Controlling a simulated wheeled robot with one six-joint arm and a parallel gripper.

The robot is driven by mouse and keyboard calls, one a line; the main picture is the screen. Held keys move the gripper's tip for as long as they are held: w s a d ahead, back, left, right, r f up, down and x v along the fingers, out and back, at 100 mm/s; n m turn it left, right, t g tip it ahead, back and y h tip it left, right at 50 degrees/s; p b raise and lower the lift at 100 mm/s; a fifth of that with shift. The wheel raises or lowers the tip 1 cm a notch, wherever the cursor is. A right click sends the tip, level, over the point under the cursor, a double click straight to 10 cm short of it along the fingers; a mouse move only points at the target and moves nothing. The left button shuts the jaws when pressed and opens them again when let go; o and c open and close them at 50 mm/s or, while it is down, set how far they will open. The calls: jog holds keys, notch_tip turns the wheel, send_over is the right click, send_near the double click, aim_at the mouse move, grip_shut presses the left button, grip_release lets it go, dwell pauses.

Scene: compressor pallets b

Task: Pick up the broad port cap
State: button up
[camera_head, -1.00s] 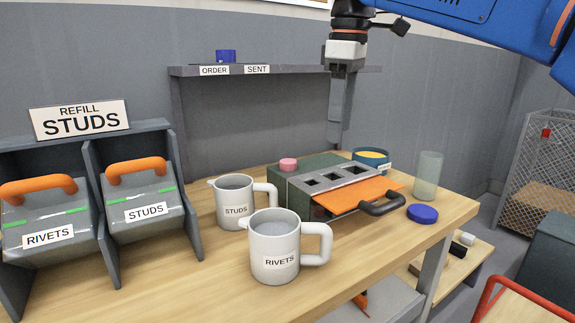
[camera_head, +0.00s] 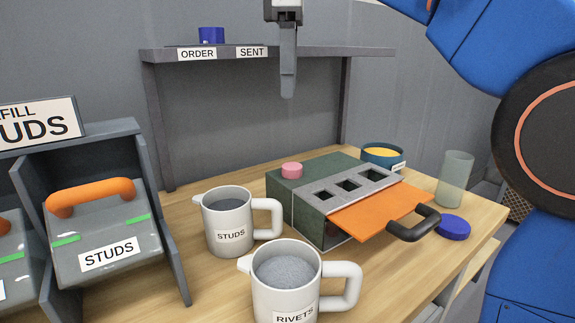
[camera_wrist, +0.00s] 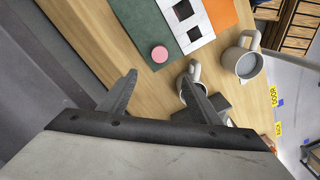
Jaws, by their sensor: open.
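A broad, flat blue cap (camera_head: 452,226) lies on the table at the right, beside the black handle of the orange plate. A smaller pink round cap (camera_head: 291,170) sits on top of the green box (camera_head: 325,172); the wrist view also shows the pink cap (camera_wrist: 159,54). No label shows which is the broad port cap. My gripper (camera_head: 287,92) hangs high above and behind the green box, in front of the back wall. In the wrist view my gripper (camera_wrist: 160,86) has its two fingers apart with nothing between them. The blue cap is not visible there.
A STUDS mug (camera_head: 229,222) and a RIVETS mug (camera_head: 287,280) stand left and in front of the box. An orange plate (camera_head: 375,210) juts toward the blue cap. A glass (camera_head: 455,180) and yellow-filled bowl (camera_head: 381,156) stand behind. A shelf (camera_head: 250,49) spans the back.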

send_over(292, 166)
jog(key=f, duration=1.1)
jog(key=shift+s+a+f, duration=0.1)
jog(key=shift+a+f, duration=0.15)
jog(key=shift+f, duration=0.15)
jog(key=shift+d+f, duration=0.15)
jog(key=shift+f, duration=1.2)
jog(key=shift+d+f, duration=0.1)
jog(key=shift+f, duration=1.25)
jog(key=c, duration=1.1)
